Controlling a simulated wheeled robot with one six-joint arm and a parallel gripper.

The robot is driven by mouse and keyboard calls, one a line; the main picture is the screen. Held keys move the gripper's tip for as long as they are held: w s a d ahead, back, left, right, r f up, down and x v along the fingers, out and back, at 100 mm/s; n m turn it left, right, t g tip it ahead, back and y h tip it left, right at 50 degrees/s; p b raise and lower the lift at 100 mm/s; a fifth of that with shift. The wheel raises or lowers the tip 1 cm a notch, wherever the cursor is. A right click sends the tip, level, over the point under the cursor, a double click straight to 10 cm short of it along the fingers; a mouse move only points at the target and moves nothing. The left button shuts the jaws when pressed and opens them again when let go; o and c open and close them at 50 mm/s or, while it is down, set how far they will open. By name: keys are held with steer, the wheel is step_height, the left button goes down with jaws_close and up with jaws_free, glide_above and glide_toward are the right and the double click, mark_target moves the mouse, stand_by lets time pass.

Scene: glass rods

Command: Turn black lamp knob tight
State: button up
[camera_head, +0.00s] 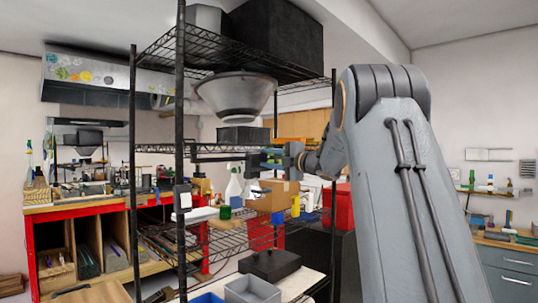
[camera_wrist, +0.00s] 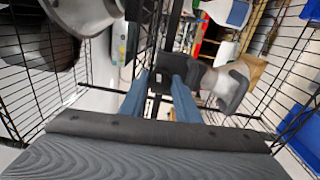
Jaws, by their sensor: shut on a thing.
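My gripper (camera_head: 262,160) reaches leftward into the wire shelf rack, below the grey conical lamp shade (camera_head: 235,95). In the wrist view, the two blue-grey fingers of my gripper (camera_wrist: 162,82) are shut on a small black part, which appears to be the lamp knob (camera_wrist: 159,76). The knob's outline blends with the dark bars behind it, so its turn angle cannot be told. The head view does not show the knob clearly. A grey rounded piece with a black joint (camera_wrist: 230,88) lies just right of the fingers in the wrist view.
The black wire rack (camera_head: 180,120) has posts and shelves close around my gripper. A cardboard box (camera_head: 275,196), a white spray bottle (camera_head: 233,188) and a green cup (camera_head: 225,212) stand below it. A grey bin (camera_head: 252,290) and a red container (camera_head: 340,205) are nearby.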

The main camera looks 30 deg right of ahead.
steer(key=shift+r+m+p, duration=0.1)
steer(key=shift+m+p, duration=0.55)
steer(key=shift+m, duration=0.55)
steer(key=o, duration=1)
steer(key=shift+f, duration=0.2)
steer(key=shift+s+f, duration=0.1)
